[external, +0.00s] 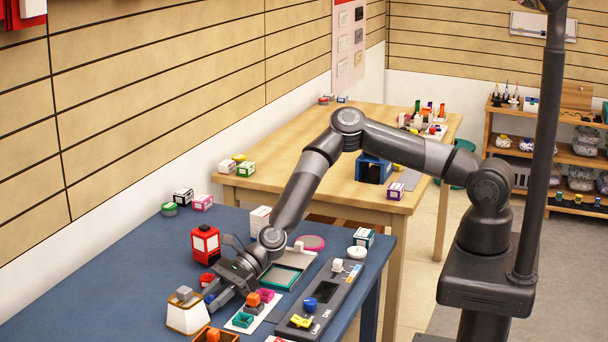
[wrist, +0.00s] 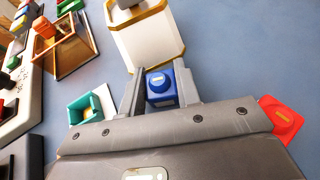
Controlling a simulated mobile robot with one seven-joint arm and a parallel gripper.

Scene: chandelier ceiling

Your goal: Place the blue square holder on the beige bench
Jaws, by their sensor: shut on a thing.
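A small blue square piece (wrist: 161,90) with a round raised top sits between the fingers of my gripper (wrist: 160,80) in the wrist view. My gripper is shut on it. In the external view my gripper (external: 218,295) is low over the near end of the blue table, and a bit of the blue piece (external: 210,299) shows. I cannot tell whether it touches the table. The beige bench (external: 300,184) is the light wooden table behind the blue one. A larger dark blue square box (external: 374,168) with an open front stands on it.
The blue table (external: 130,275) holds a white-and-gold box (external: 187,316) beside my gripper, a teal tray (external: 243,319), a red container (external: 206,243) and a grey device (external: 325,297). The bench's left-middle is mostly clear; small items crowd its far right end.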

